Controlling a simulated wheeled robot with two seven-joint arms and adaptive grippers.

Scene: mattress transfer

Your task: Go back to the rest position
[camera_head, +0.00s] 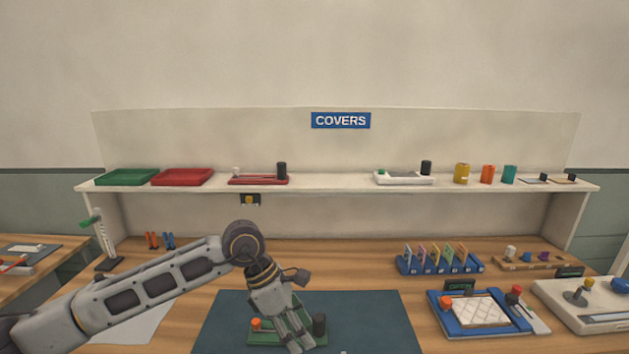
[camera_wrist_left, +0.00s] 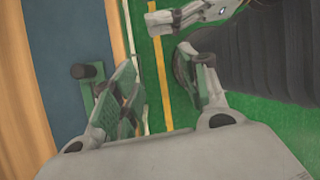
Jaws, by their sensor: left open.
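My left gripper (camera_head: 297,343) reaches down from the left over the dark blue mat (camera_head: 385,310) in the head view. It is in front of a green fixture (camera_head: 262,327) with an orange knob and a black knob, hiding part of it. In the left wrist view, my left gripper (camera_wrist_left: 160,75) has its fingers spread, with green floor between them and nothing held. The fixture's black knob (camera_wrist_left: 82,71) shows left of the fingers. A grey jointed part of mine crosses the top of that view. It seems to be my right gripper (camera_wrist_left: 165,22); its jaws are unclear.
A shelf (camera_head: 330,184) labelled COVERS holds green and red trays, two fixtures and coloured cylinders. On the table, a blue rack (camera_head: 440,265), a blue frame with a white quilted pad (camera_head: 478,310) and a white device (camera_head: 590,305) stand right. A stand (camera_head: 105,245) is left.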

